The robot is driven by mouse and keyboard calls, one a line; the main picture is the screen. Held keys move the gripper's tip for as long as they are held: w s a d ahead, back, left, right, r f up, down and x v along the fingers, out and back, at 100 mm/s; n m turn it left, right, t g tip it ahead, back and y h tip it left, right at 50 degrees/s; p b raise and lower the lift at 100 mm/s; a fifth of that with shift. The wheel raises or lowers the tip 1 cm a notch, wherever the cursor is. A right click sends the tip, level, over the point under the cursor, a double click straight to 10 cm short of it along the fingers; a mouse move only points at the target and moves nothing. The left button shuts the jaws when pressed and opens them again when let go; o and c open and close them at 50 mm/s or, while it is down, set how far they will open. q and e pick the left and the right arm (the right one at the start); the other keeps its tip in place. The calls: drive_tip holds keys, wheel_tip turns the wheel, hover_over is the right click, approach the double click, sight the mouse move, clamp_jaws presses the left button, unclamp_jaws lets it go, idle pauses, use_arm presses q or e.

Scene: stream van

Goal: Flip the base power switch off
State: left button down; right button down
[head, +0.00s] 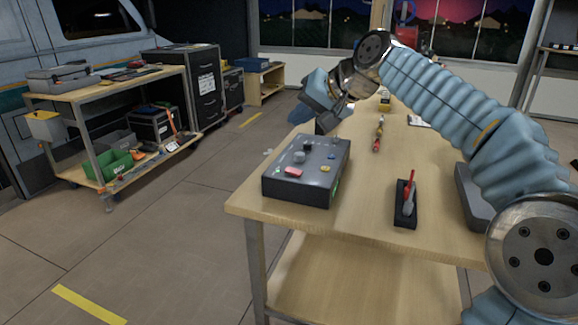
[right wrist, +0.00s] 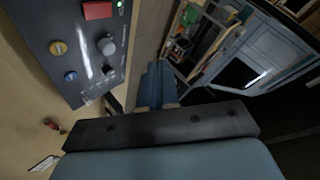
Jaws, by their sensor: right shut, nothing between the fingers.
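A dark control box (head: 300,190) stands on the near left corner of the wooden table. Its top carries a red rocker (head: 293,171), a grey knob (head: 299,157), a black knob (head: 308,145), and yellow and blue buttons. In the right wrist view the box (right wrist: 60,22) is at upper left, with its red rocker (right wrist: 97,10) and a green light (right wrist: 119,4) lit beside it. Which control is the base power switch I cannot tell. My right gripper (head: 324,124) is shut and empty, above the box's far edge. Contact is not clear. My left gripper is out of view.
The table (head: 360,235) also holds a black stand with a red-handled tool (head: 408,197) and small items farther back. A cart (head: 105,90) with bins stands at the left. The floor between cart and table is clear.

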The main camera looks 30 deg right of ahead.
sight(295, 171)
drive_tip(key=shift+f, duration=0.15)
drive_tip(key=f+b, duration=0.2)
drive_tip(key=f, duration=0.1)
drive_tip(key=f+b, duration=0.4)
drive_tip(key=f, duration=0.1)
drive_tip(key=shift+w+a+f, duration=0.3)
drive_tip(key=shift+w+a, duration=0.05)
drive_tip(key=shift+w, duration=0.05)
drive_tip(key=shift+f, duration=0.1)
idle(1.6)
drive_tip(key=shift+f, duration=0.3)
drive_tip(key=shift+a+f+b, duration=0.1)
drive_tip(key=shift+f+b, duration=0.2)
drive_tip(key=shift+b, duration=0.2)
idle(0.3)
drive_tip(key=shift+r, duration=0.1)
drive_tip(key=shift+r+p, duration=0.7)
